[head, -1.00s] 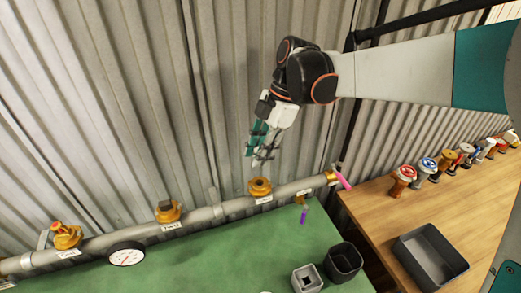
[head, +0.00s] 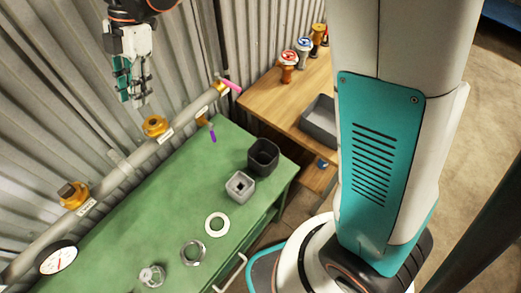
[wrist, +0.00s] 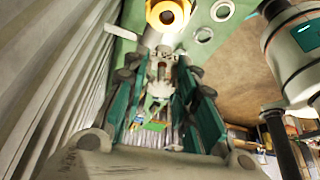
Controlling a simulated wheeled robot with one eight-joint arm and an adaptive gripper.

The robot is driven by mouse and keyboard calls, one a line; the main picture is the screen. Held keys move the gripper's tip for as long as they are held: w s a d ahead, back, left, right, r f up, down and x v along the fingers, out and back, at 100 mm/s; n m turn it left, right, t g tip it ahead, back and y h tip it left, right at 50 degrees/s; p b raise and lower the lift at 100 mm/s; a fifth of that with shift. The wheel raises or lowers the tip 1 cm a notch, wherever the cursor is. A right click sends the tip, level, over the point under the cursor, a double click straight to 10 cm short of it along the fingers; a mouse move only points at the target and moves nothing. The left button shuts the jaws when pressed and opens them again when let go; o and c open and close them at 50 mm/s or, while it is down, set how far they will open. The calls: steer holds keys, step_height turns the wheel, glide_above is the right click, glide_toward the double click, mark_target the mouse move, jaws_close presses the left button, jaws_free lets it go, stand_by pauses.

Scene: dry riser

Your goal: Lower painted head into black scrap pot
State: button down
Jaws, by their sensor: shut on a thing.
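The black scrap pot (head: 263,157) is a dark, square, open-topped pot near the far right end of the green bench. My gripper (head: 136,97) points down beside the pipe at the upper left of the head view, well apart from the pot. In the wrist view my gripper (wrist: 161,62) is shut on a small pale metallic piece (wrist: 161,74), seemingly the painted head. The fingers and dim light hide most of it, so its paint cannot be made out.
A grey pot (head: 239,186) stands just in front of the black pot. Flat rings (head: 217,225) lie on the green bench (head: 150,215). The pipe with brass fittings (head: 155,126) runs along the corrugated wall. A wooden table (head: 285,95) holds a grey tray (head: 320,120) and several coloured heads.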

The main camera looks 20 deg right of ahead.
stand_by(0.4)
steer(key=s+d+f+b, duration=0.2)
steer(key=d+f+b, duration=0.7)
steer(key=d+f, duration=0.4)
steer(key=s+d+f+b, duration=0.3)
steer(key=d+f+b, duration=0.6)
steer(key=d+f, duration=0.4)
steer(key=d, duration=0.4)
steer(key=shift+s, duration=0.2)
steer(key=shift+a, duration=0.1)
steer(key=shift+s+a, duration=0.2)
steer(key=shift+s, duration=0.05)
steer(key=shift+f, duration=0.2)
steer(key=shift+f+b, duration=3.55)
steer(key=shift+f, duration=0.9)
steer(key=shift+f, duration=0.1)
